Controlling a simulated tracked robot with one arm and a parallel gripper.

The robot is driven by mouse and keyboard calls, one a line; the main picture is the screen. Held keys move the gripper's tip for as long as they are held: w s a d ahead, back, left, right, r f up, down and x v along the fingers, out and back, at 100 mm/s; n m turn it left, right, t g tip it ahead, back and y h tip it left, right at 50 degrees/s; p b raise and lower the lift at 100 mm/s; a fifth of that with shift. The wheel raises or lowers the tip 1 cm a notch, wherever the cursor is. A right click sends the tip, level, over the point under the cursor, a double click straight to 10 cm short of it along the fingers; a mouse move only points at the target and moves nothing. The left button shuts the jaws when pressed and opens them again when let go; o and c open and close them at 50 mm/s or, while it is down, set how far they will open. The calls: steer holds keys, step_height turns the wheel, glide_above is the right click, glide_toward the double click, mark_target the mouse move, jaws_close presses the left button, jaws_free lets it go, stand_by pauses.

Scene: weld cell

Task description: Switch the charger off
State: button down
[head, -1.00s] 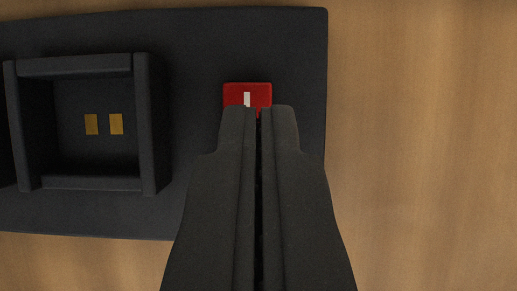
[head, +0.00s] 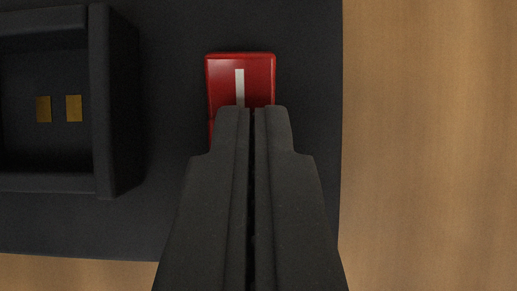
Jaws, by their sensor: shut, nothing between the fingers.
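The charger (head: 180,215) is a dark flat block with a square bay at its left. Its switch (head: 223,78) is a red rocker with a white line mark, near the charger's right side. My gripper (head: 252,110) is shut and empty. Its fingertips overlap the lower part of the switch in the view and hide it. I cannot tell whether the tips touch the switch.
The raised-walled bay (head: 98,100) holds two brass contacts (head: 58,109) and is otherwise empty. A wooden surface (head: 430,150) lies bare to the right of the charger and shows below it.

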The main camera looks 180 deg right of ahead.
steer(key=shift+w, duration=0.15)
steer(key=shift+w+r+p, duration=0.25)
steer(key=shift+w+p, duration=0.05)
steer(key=shift+w, duration=0.4)
steer(key=shift+r, duration=0.1)
steer(key=shift+s+r, duration=0.1)
steer(key=shift+r, duration=0.4)
steer(key=r, duration=0.1)
steer(key=s+r, duration=0.1)
steer(key=r, duration=0.1)
steer(key=shift+r+p, duration=0.15)
steer(key=shift+p, duration=0.25)
steer(key=s+r, duration=0.5)
steer(key=s, duration=0.2)
steer(key=shift+s, duration=0.3)
steer(key=shift+a+r, duration=0.1)
